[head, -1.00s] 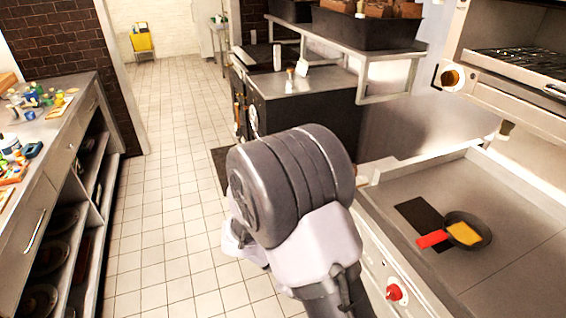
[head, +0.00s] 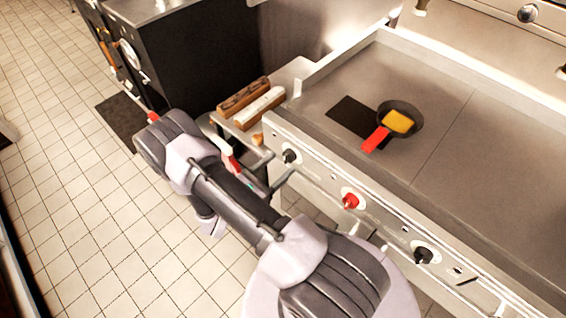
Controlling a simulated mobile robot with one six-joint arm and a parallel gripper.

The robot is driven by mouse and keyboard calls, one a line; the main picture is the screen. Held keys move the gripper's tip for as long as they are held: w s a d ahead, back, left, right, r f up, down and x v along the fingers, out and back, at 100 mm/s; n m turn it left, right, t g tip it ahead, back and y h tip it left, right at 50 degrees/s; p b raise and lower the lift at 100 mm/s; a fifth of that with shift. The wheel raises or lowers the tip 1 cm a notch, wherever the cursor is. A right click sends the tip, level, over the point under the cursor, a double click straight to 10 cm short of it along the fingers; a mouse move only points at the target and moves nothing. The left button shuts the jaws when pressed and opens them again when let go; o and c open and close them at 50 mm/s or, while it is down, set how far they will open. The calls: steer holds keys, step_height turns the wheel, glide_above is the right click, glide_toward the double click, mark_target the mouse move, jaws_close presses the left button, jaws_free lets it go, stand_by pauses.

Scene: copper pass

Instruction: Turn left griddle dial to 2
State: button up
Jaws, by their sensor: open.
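The griddle's front panel (head: 325,190) carries a row of dials. The leftmost is a black dial (head: 290,156), with a red dial (head: 350,201) to its right and another black dial (head: 424,256) further right. My gripper (head: 278,167) is open and empty, with its fingers pointing toward the panel close to the leftmost black dial. I cannot tell whether the fingers touch it. The dial's number marks are too small to read.
A small side shelf (head: 290,80) holds long wooden-ended items. Tiled floor (head: 90,220) is free at left.

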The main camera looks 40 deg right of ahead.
mark_target(288, 157)
steer(key=d, duration=0.2)
steer(key=shift+w+d, duration=0.2)
steer(key=shift+d, duration=0.1)
steer(key=shift+c, duration=0.4)
jaws_close()
